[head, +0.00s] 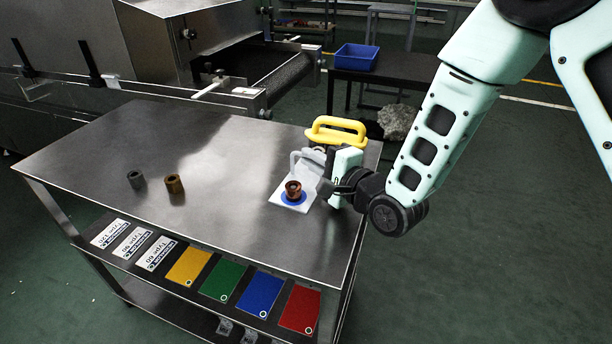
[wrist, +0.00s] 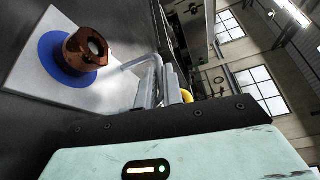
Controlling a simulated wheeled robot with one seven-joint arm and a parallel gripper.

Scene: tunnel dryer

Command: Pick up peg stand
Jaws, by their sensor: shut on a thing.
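The peg stand is a white plate (head: 281,196) with a blue disc and a grey bent handle (head: 300,158). It is at the right part of the steel table, and its plate also shows in the wrist view (wrist: 32,88). A copper-brown ring-shaped part (head: 293,190) sits on the blue disc; it also shows in the wrist view (wrist: 84,48). My gripper (head: 322,168) is at the handle side of the stand, shut on the grey handle. The fingertips are partly hidden. I cannot tell whether the plate touches the table.
A yellow-handled tool (head: 337,130) stands close behind my gripper. A grey ring (head: 135,179) and a bronze ring (head: 174,185) stand on the left of the table (head: 225,220). Coloured cards and labels line the front edge. The table's middle is clear.

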